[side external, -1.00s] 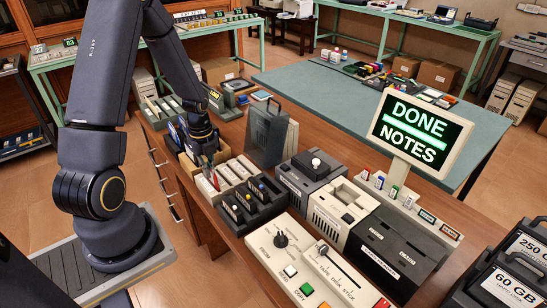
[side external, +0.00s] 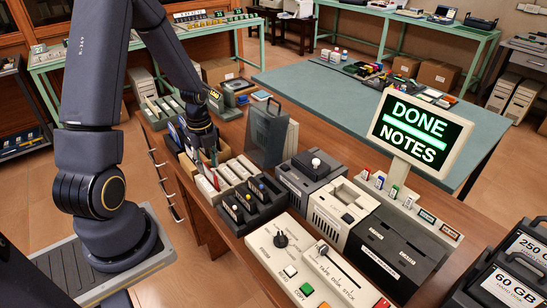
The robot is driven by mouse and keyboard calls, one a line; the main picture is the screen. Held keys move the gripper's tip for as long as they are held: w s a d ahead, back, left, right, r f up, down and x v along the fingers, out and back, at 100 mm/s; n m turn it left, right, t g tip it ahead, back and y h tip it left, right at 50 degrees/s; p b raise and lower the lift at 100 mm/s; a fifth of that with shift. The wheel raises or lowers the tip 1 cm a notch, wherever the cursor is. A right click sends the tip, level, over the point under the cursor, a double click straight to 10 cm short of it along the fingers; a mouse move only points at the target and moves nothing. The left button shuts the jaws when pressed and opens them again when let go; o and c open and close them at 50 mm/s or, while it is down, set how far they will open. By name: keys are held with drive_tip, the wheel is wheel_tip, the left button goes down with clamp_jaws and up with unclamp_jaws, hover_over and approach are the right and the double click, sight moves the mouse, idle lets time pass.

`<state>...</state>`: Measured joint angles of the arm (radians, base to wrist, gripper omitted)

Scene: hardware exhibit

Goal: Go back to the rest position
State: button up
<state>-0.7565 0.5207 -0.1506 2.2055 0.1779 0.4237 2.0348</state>
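My gripper (side external: 206,166) points down at the left end of the brown desk, over the edge of the white slotted rack (side external: 232,172). Its fingers look apart, with a small red item (side external: 215,181) close to them. I cannot tell whether the fingers touch it. The black slotted rack (side external: 256,207) with coloured knobs is just in front. A screen (side external: 420,128) reading "DONE NOTES" stands at the right.
A control panel (side external: 310,268) with knobs and buttons lies at the front of the desk. Grey and black device boxes (side external: 345,208) fill its middle. A dark upright case (side external: 267,132) stands behind the racks. Free room is above the desk.

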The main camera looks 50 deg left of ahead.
drive_tip(key=shift+r, duration=2.75)
drive_tip(key=w+d+r+t+y, duration=0.2)
drive_tip(key=w+d+r+t, duration=0.15)
drive_tip(key=d+r, duration=1.05)
drive_tip(key=s+d+r+n+t+h, duration=0.1)
drive_tip(key=s+d+r+n, duration=0.1)
drive_tip(key=s+n, duration=0.3)
drive_tip(key=s+d+r+n+t+h, duration=0.1)
drive_tip(key=s+d+r+n, duration=0.2)
drive_tip(key=n, duration=1)
drive_tip(key=shift+s+d+r, duration=0.15)
drive_tip(key=shift+s+d, duration=0.05)
drive_tip(key=shift+s, duration=0.95)
